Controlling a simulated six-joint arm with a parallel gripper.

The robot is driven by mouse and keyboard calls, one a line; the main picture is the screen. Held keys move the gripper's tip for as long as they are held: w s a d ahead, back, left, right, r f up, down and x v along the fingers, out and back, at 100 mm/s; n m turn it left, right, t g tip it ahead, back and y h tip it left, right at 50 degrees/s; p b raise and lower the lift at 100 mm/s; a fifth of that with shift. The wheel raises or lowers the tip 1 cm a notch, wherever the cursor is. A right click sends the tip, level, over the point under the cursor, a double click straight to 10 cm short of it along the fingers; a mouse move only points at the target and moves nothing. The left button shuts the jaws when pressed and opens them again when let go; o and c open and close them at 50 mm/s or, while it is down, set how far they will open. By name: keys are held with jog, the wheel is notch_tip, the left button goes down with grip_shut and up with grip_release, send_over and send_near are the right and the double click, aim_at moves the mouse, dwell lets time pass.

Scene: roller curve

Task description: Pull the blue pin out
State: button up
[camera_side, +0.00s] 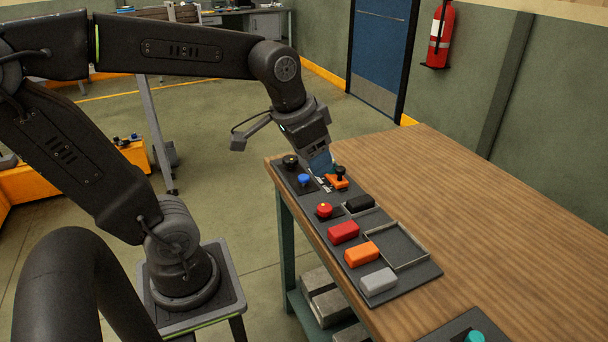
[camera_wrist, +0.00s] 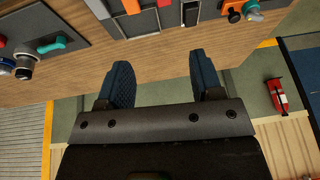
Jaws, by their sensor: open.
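The blue pin (camera_side: 304,180) has a round blue head and stands in the far-left part of the dark panel (camera_side: 412,270) on the table. My gripper (camera_side: 322,170) is above that end of the panel, a little right of the pin and apart from it in the side view. Its fingers also show in the wrist view (camera_wrist: 162,62), spread wide with nothing between them. In the wrist view I cannot clearly make out the blue pin.
A black knob (camera_side: 290,161), a red knob (camera_side: 325,210) and an orange piece with a black knob (camera_side: 337,182) stand near the pin. Red (camera_side: 343,232), orange (camera_side: 362,254) and grey (camera_side: 379,281) blocks line the panel. The wooden table (camera_side: 490,220) is clear at right.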

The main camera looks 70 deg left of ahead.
jog(key=w+a+f+g, duration=0.2)
jog(key=w+a, duration=0.5)
jog(key=a, duration=0.4)
jog(key=g, duration=0.2)
send_over(304, 176)
notch_tip(304, 176, down, 6)
jog(key=shift+h, duration=0.4)
notch_tip(304, 176, down, 14)
jog(key=shift+d+r, duration=0.1)
jog(key=shift+c, duration=0.3)
grip_shut()
